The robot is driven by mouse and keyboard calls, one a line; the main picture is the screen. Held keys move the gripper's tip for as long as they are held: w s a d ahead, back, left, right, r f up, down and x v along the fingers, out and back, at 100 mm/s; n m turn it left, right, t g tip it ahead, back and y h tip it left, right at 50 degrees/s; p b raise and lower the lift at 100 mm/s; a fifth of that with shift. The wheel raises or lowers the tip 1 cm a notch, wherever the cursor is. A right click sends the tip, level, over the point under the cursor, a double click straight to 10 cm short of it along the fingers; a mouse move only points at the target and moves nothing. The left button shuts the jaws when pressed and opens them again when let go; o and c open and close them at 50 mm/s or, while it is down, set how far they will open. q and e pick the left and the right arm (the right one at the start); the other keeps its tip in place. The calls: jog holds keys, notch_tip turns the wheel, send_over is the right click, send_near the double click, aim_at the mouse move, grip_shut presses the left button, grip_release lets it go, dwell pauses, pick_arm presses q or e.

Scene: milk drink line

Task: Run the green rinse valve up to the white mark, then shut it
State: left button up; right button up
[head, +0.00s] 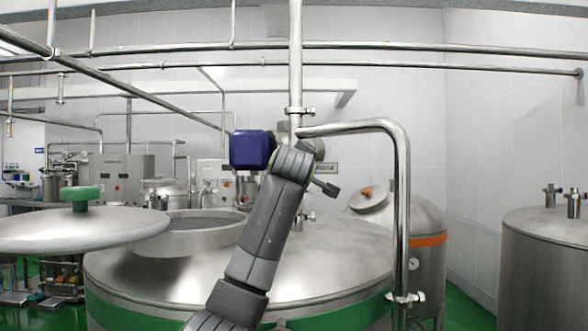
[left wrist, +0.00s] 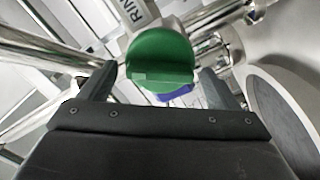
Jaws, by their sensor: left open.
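The green rinse valve handle (left wrist: 160,58) is a round green knob with a raised grip bar, seen large in the left wrist view. A white label (left wrist: 136,12) reading "RIN", cut off by the frame, sits above it. My left gripper (left wrist: 158,80) is open, with one finger on each side of the handle; I cannot tell whether either touches it. In the head view my left arm rises through the middle, and its end (head: 312,172) is by the vertical pipe and hides the valve. No white mark can be made out. My right gripper is not in view.
A blue box (head: 251,150) is beside my arm's end. A big steel tank (head: 340,262) stands below, its open lid (head: 70,232) with a green knob (head: 81,195) at left. A bent steel pipe (head: 401,210) comes down on the right. Another tank (head: 545,260) stands far right.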

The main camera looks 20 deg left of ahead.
pick_arm(q)
jog(key=b+v, duration=1)
jog(key=v, duration=0.7)
jog(key=shift+s, duration=0.25)
jog(key=shift+d, duration=0.1)
